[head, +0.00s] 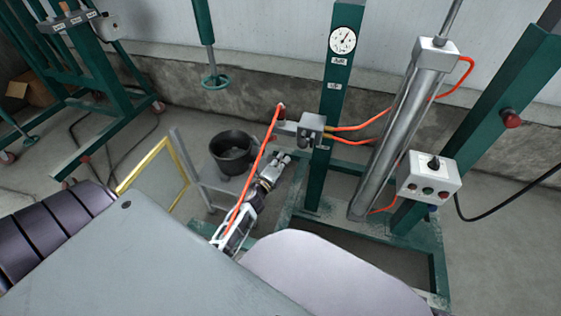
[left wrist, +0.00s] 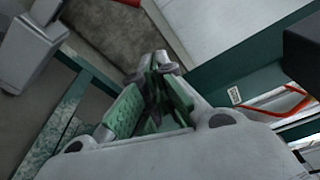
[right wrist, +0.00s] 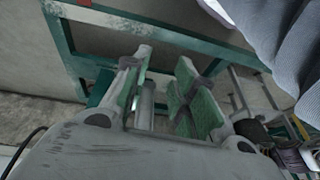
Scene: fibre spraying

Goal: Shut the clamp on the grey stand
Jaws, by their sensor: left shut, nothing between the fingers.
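The grey stand (head: 191,165) is left of centre in the head view, beside the dark bucket (head: 232,151). I cannot make out its clamp with certainty; it is too small or hidden. My left gripper (head: 281,163) is right of the bucket, in front of the green press frame. In the left wrist view its green-padded fingers (left wrist: 158,66) come together at the tips with nothing held. My right gripper is hidden in the head view. In the right wrist view its fingers (right wrist: 164,58) are apart and empty.
A green press frame (head: 326,120) with gauge, grey valve box (head: 311,126) and orange hoses stands right of my left gripper. A white control box (head: 428,178) is farther right. A yellow frame (head: 152,160) is at left. An orange line crosses beside my left arm.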

